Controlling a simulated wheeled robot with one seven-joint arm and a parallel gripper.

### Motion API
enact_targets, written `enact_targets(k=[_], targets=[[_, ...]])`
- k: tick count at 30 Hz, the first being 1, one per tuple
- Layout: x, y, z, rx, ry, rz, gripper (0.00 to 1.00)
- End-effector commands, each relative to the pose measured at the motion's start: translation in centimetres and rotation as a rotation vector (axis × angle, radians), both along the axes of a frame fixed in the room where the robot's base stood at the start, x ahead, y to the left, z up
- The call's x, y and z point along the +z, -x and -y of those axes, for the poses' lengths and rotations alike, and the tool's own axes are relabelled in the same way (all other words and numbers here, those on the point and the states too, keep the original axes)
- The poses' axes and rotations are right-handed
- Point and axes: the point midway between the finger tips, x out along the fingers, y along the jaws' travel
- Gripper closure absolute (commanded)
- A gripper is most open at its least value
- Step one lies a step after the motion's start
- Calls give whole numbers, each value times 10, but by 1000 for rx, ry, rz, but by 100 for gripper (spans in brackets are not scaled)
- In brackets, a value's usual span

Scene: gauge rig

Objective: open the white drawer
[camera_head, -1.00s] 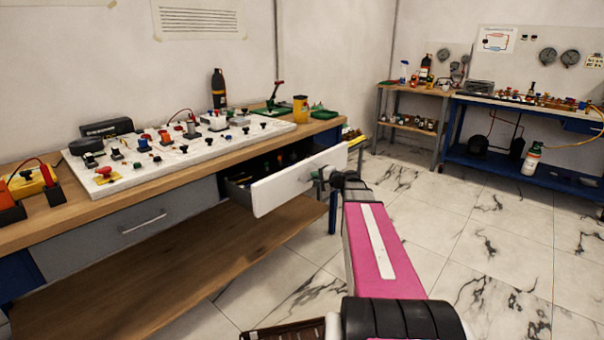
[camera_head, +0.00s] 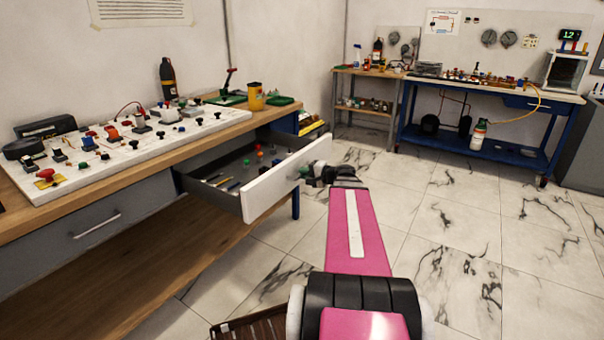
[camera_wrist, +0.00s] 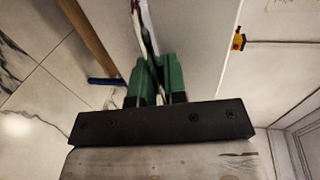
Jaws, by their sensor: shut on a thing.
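The white drawer (camera_head: 283,183) is pulled out from under the wooden workbench. Its inside shows several small coloured parts and thin rods on a grey floor. My gripper (camera_head: 312,172) is at the drawer's front face, at the handle, which it mostly hides. In the wrist view the green fingers of my gripper (camera_wrist: 155,78) are close together, shut on the handle beside the drawer's white front edge (camera_wrist: 146,25).
A grey closed drawer (camera_head: 95,225) is to the left under the same bench. A white board (camera_head: 120,155) with several knobs lies on the bench top. A blue workbench (camera_head: 480,150) stands at the back right. The marble floor (camera_head: 480,240) to the right is clear.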

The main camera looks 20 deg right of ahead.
Motion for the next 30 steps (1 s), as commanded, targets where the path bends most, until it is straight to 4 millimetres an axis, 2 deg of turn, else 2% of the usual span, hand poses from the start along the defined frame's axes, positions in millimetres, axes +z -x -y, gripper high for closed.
enact_targets(k=[7,8,9,20,23,30], targets=[[-1,0,0,2,2,-1,100],[0,0,0,2,1,-2,78],[0,0,0,2,0,-1,65],[1,2,2,0,0,0,64],[2,9,7,-2,0,0,64],[11,42,29,-2,1,-1,64]])
